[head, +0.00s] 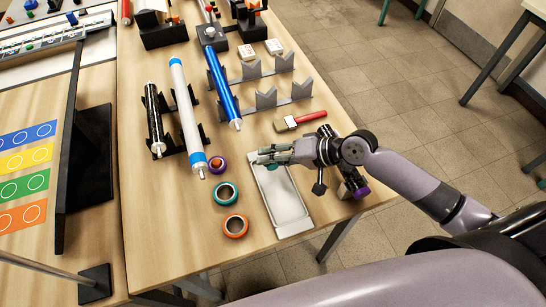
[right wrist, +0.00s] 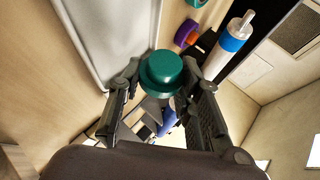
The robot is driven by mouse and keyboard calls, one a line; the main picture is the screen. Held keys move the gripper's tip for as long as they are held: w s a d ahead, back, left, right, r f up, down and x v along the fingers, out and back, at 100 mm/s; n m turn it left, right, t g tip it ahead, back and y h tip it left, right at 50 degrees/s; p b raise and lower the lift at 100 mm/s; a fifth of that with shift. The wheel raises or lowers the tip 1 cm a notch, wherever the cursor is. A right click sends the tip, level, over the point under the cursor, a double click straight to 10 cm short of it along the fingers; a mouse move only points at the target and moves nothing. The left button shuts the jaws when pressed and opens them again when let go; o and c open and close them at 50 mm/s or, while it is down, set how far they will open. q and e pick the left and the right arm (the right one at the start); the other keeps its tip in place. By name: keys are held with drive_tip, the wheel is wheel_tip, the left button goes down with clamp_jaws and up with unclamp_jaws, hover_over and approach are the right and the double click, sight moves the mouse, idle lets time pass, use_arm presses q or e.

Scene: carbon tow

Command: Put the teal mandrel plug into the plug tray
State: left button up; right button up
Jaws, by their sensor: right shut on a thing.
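The teal mandrel plug (right wrist: 162,70) is held between the fingertips of my right gripper (right wrist: 163,82) in the right wrist view. In the head view my right gripper (head: 274,153) is shut on it at the far end of the white plug tray (head: 283,205), and the fingers hide most of the plug. The tray is a long shallow tray that looks empty where it shows; it also shows in the right wrist view (right wrist: 122,52), beside the plug. I cannot tell the plug's exact height above the tray. My left gripper is not in view.
White (head: 187,115), black (head: 154,120) and blue (head: 223,88) tubes rest on stands.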

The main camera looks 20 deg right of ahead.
drive_tip(key=o, duration=1.2)
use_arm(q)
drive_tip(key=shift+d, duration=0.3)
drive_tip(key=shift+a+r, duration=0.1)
use_arm(e)
drive_tip(key=shift+r, duration=0.15)
drive_tip(key=shift+r+p, duration=2.95)
drive_tip(key=shift+p, duration=0.35)
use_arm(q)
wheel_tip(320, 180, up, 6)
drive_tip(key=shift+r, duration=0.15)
use_arm(e)
drive_tip(key=shift+f, duration=0.1)
